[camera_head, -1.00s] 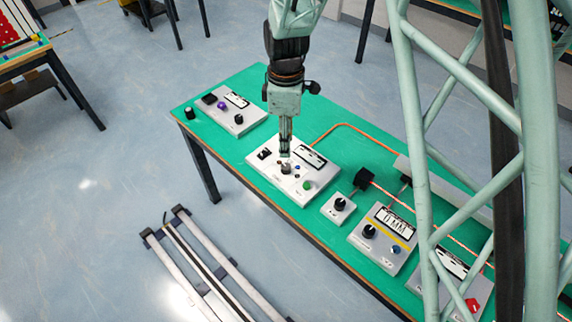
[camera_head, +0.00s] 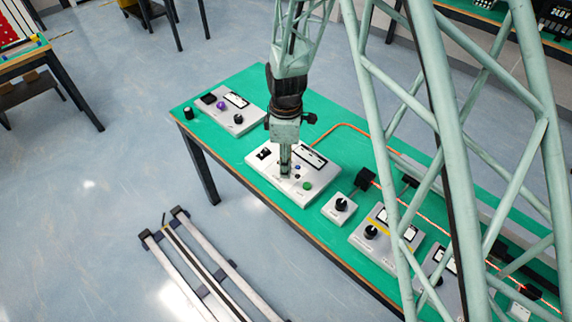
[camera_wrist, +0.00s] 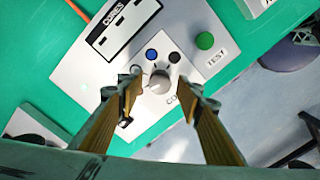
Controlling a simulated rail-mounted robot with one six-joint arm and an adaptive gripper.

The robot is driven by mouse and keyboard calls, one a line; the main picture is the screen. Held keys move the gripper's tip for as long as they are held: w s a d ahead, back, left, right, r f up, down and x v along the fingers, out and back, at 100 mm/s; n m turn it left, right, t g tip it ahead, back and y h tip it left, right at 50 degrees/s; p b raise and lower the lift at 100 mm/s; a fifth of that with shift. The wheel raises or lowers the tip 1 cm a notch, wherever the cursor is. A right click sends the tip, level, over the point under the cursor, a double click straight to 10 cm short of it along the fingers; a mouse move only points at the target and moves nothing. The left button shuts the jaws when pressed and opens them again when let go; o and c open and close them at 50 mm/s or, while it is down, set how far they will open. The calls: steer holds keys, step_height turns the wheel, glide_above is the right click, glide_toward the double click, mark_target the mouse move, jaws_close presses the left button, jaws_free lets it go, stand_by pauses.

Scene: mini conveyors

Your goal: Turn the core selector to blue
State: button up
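The core selector is a pale grey knob (camera_wrist: 160,82) on a white panel, ringed by small dots. One dot is blue (camera_wrist: 151,55); a dark one and a grey one lie near it. The knob's pointing direction is hard to make out. My gripper (camera_wrist: 160,92) is open, with one finger on each side of the knob and gaps between. In the head view my gripper (camera_head: 285,176) points down at the white panel (camera_head: 264,172) and hides the knob.
The panel carries a green TEST button (camera_wrist: 205,40) and a CORES display (camera_wrist: 125,25), close to the fingers. Other boxes with knobs (camera_head: 341,204) stand along the green table (camera_head: 325,234). A purple-knobbed box (camera_head: 222,106) is at the far left.

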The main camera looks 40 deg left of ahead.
steer(key=shift+f, duration=0.1)
steer(key=c, duration=0.8)
steer(key=shift+c, duration=0.2)
steer(key=shift+m, duration=0.5)
steer(key=m, duration=0.3)
steer(key=shift+m, duration=0.4)
steer(key=m, duration=0.4)
steer(key=shift+m, duration=0.3)
steer(key=m, duration=0.5)
steer(key=shift+m, duration=2.7)
